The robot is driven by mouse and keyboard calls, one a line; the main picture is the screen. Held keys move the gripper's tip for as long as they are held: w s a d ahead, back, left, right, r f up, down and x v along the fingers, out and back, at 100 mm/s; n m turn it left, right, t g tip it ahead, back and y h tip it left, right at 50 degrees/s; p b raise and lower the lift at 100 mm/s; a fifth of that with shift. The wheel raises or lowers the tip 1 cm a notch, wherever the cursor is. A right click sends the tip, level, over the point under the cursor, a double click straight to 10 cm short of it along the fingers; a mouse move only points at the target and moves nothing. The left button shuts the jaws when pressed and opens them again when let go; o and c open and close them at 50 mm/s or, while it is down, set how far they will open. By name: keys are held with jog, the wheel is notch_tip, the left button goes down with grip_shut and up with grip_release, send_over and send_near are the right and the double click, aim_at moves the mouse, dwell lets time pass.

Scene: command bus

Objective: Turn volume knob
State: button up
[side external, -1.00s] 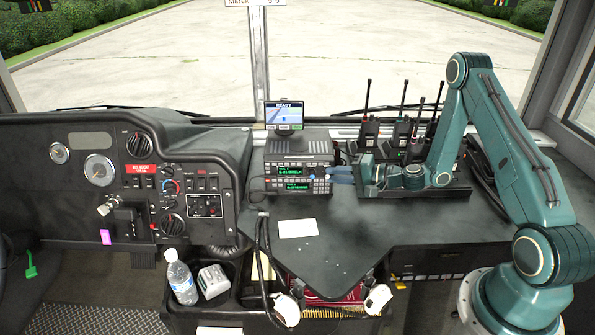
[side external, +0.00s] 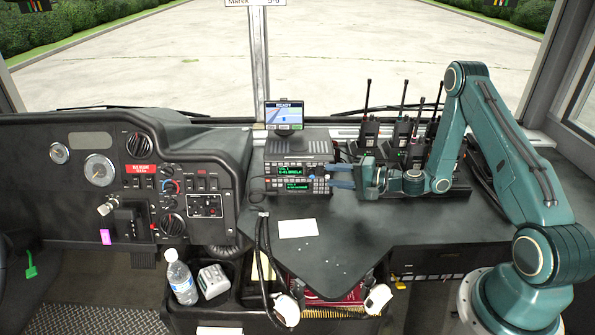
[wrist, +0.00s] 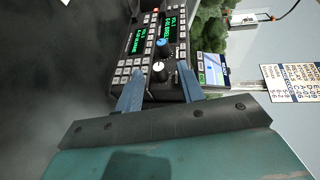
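Two stacked radio units (side external: 285,186) with green displays stand on the dash shelf, and they also show in the wrist view (wrist: 124,72). In the wrist view I see a pale-topped knob (wrist: 159,71) and a blue-topped knob (wrist: 162,43) on their right-hand ends. Which one is the volume knob cannot be read. My gripper (side external: 340,177) is at the right end of the radios, pointing at them. Its two blue fingers (wrist: 159,78) are apart and empty. In the wrist view the pale-topped knob appears between them; contact cannot be told.
A small screen (side external: 284,115) stands on top of the radios. Several handheld radios with antennas (side external: 368,131) stand in chargers behind my arm. A white card (side external: 298,228) lies on the dark shelf in front.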

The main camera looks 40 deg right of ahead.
jog(key=shift+s+d, duration=0.1)
jog(key=shift+s, duration=0.05)
jog(key=v, duration=1.1)
jog(key=shift+s+r, duration=0.2)
jog(key=shift+s, duration=0.15)
jog(key=shift+d, duration=0.1)
jog(key=shift+c, duration=0.5)
